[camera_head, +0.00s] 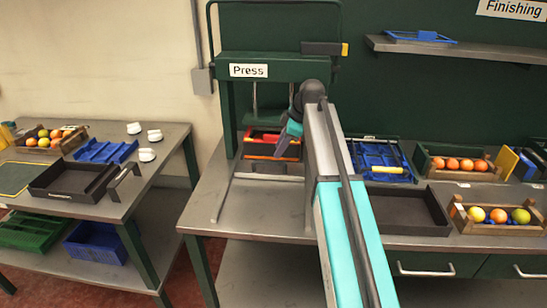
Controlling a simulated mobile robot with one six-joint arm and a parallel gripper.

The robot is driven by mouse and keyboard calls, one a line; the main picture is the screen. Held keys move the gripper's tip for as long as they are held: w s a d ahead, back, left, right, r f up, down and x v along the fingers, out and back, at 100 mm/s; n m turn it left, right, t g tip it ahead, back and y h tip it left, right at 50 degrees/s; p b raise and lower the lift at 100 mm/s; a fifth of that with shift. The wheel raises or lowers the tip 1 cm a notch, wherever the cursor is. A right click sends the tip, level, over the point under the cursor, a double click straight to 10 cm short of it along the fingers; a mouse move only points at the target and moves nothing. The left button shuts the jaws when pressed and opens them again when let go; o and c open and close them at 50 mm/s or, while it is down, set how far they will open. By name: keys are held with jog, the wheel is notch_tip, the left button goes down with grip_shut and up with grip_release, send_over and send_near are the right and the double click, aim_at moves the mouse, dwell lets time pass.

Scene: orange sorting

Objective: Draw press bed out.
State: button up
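The green press (276,70), labelled "Press", stands on the grey bench in the middle of the camera_head view. Under its head, between the posts, sits a red and orange tray-like piece (262,149). A low grey block (262,168) lies just in front of it, and this looks like part of the press bed. Pale rails (224,202) run from there toward the bench's front. My arm reaches up from the bottom, and my gripper (287,139) is at the tray's right side. Its fingertips are small and partly hidden, so I cannot tell whether they touch anything.
Right of my arm are a blue tray (381,161), a black tray (408,212) and wooden crates of fruit (460,167). A side table (160,176) at left holds another fruit crate, a black tray and white cups. The bench front left of my arm is clear.

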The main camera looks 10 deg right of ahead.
aim_at(273, 163)
jog(key=shift+p+x, duration=0.7)
jog(key=shift+x, duration=2.6)
grip_shut()
